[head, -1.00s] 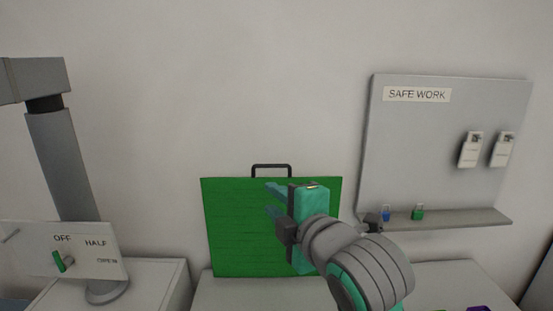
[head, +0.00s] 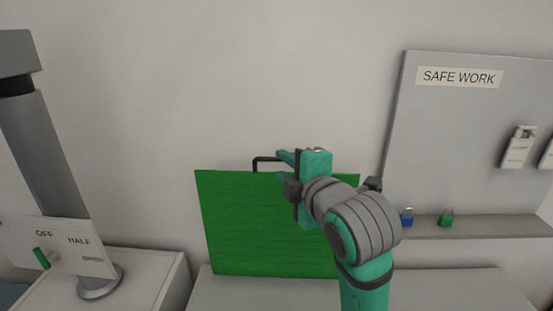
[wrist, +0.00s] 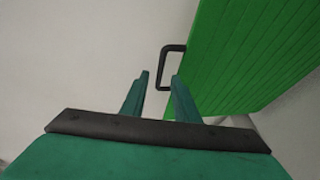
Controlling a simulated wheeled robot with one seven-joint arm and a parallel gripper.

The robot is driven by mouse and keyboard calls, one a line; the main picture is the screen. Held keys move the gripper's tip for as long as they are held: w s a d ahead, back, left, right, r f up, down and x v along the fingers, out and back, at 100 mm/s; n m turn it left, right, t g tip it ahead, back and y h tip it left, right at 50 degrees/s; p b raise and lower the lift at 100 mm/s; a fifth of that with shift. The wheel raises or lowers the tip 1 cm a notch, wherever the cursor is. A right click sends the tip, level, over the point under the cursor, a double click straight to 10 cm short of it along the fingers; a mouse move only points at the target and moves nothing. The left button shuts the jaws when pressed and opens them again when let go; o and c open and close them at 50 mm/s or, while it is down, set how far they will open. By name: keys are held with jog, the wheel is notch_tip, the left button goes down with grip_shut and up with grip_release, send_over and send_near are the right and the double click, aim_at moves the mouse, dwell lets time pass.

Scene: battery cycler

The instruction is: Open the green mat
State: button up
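The green mat (head: 245,225) stands upright on the counter near the wall, with a black loop handle (head: 263,161) on its top edge. In the wrist view the mat (wrist: 255,50) fills the upper right and its handle (wrist: 165,66) shows just beyond the fingertips. My gripper (head: 283,165) is in front of the mat's upper part, close to the handle. In the wrist view my gripper (wrist: 160,80) is open, with an empty gap between its fingers. The handle's right end is hidden behind my gripper in the head view.
A grey SAFE WORK board (head: 450,130) with tags, a blue padlock (head: 407,217) and a green padlock (head: 446,218) is at right. The wall area above the mat is clear.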

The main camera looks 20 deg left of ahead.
aim_at(276, 160)
jog(key=shift+x, duration=3.15)
grip_shut()
